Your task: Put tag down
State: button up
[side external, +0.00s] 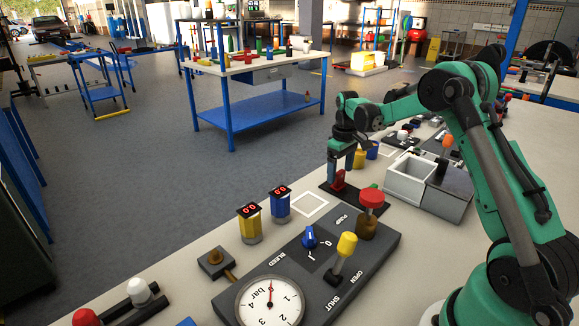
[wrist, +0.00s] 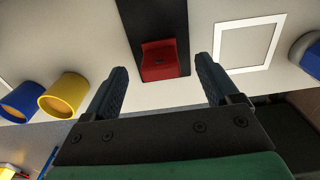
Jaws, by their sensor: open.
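A small red piece, which looks like the tag (wrist: 160,60), sits on a dark strip (wrist: 152,17) between my fingers in the wrist view. In the side view the red piece (side external: 338,181) is low at my fingertips, on a dark base plate (side external: 365,200). My gripper (side external: 341,176) points down over it. In the wrist view my gripper (wrist: 158,75) is open, with a finger on each side of the red piece and visible gaps between. The piece's underside is hidden.
A panel (side external: 385,250) with a gauge (side external: 270,303), yellow-knobbed lever (side external: 346,245) and blue knob (side external: 310,237) stands in front. Yellow (side external: 250,224) and blue (side external: 280,204) display blocks stand left. A white square outline (wrist: 250,43) is empty. A grey box (side external: 407,185) is right.

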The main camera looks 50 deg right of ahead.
jog(key=shift+f, duration=0.85)
grip_shut()
jog(key=shift+r, duration=0.1)
